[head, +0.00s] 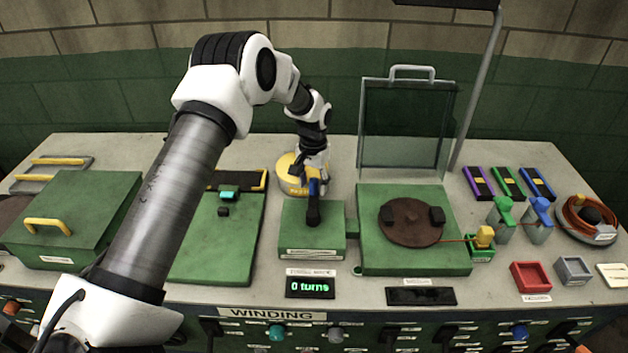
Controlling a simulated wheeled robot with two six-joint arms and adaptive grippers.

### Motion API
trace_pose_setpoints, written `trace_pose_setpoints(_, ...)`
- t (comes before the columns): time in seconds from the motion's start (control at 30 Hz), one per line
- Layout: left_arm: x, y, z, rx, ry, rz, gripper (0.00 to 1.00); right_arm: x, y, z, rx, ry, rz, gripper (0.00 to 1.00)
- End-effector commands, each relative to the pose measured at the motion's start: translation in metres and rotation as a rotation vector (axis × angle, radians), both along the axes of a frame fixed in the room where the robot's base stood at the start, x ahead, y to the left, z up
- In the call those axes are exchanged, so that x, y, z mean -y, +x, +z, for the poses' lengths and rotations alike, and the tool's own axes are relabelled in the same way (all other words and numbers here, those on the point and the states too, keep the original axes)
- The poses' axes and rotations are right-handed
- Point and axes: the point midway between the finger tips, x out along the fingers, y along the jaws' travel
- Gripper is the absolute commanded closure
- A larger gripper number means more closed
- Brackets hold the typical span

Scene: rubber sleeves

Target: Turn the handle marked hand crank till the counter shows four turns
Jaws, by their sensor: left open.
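A green box (298,238) stands near the middle of the bench with a label on its front edge, too small to read. On its top is a dark crank arm (313,211) with a blue grip (314,187) standing up at its far end. The counter (310,287) in front of the box shows "0 turns" in green. My left arm reaches in from the left, and my left gripper (314,176) is open, pointing down at the blue grip. Its fingers are small and partly hidden, so I cannot tell whether they touch the grip. My right gripper is out of view.
A yellow round object (288,177) lies close behind the crank box. To the right is a green machine with a brown disc (411,223) and a raised clear cover (405,125). My left arm covers part of a green lidded box (85,205).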

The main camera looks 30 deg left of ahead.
Motion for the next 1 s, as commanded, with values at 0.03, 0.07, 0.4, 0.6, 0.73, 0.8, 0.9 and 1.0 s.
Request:
trace_pose_setpoints(0.03, 0.000, 0.000, -0.003, -0.001, 0.000, 0.000, 0.46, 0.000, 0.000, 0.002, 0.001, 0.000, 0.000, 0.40)
trace_pose_setpoints(0.07, 0.000, 0.000, -0.005, 0.000, 0.001, 0.000, 0.46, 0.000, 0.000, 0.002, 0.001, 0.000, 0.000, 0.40)
trace_pose_setpoints(0.4, 0.000, 0.000, -0.008, 0.001, 0.000, -0.001, 0.85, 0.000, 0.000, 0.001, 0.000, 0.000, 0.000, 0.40)
trace_pose_setpoints(0.6, 0.000, 0.000, -0.008, 0.001, 0.000, -0.001, 1.00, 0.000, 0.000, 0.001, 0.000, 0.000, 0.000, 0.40)
trace_pose_setpoints(0.73, -0.001, -0.001, -0.008, 0.001, 0.000, -0.005, 1.00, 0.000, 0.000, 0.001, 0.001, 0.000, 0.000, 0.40)
trace_pose_setpoints(0.8, -0.002, -0.001, -0.008, 0.001, 0.000, -0.012, 1.00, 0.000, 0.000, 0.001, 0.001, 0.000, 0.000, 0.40)
trace_pose_setpoints(0.9, -0.005, -0.004, -0.008, 0.001, -0.001, -0.030, 1.00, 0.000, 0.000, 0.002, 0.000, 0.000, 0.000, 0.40)
trace_pose_setpoints(1.0, -0.011, -0.007, -0.008, 0.002, 0.000, -0.060, 1.00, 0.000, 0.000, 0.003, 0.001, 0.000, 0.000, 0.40)
